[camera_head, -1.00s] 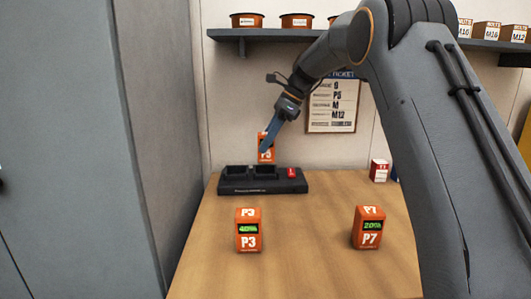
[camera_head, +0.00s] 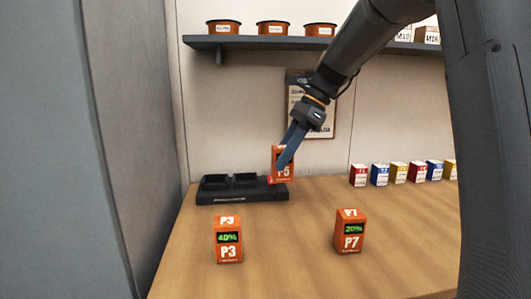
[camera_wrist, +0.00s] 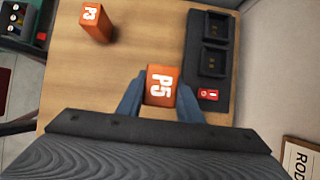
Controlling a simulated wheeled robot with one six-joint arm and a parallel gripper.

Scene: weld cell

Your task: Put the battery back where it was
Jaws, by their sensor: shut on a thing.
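My gripper (camera_head: 281,160) is shut on the orange battery P5 (camera_head: 284,153), with a finger on each side of it in the wrist view (camera_wrist: 160,86). P5 is upright at the right end of the black charger (camera_head: 240,198) and hides part of that end. In the wrist view it appears beside the charger's edge; I cannot tell whether it touches. The charger's two visible bays (camera_wrist: 214,62) are empty, and a red label (camera_wrist: 208,95) is on its end. Battery P3 (camera_head: 228,240), reading 40%, and battery P7 (camera_head: 349,231), reading 20%, stand on the table in front.
The wooden table (camera_head: 290,265) is clear between P3 and P7. Several small coloured boxes (camera_head: 397,173) line its back right. A grey cabinet (camera_head: 60,150) stands at left.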

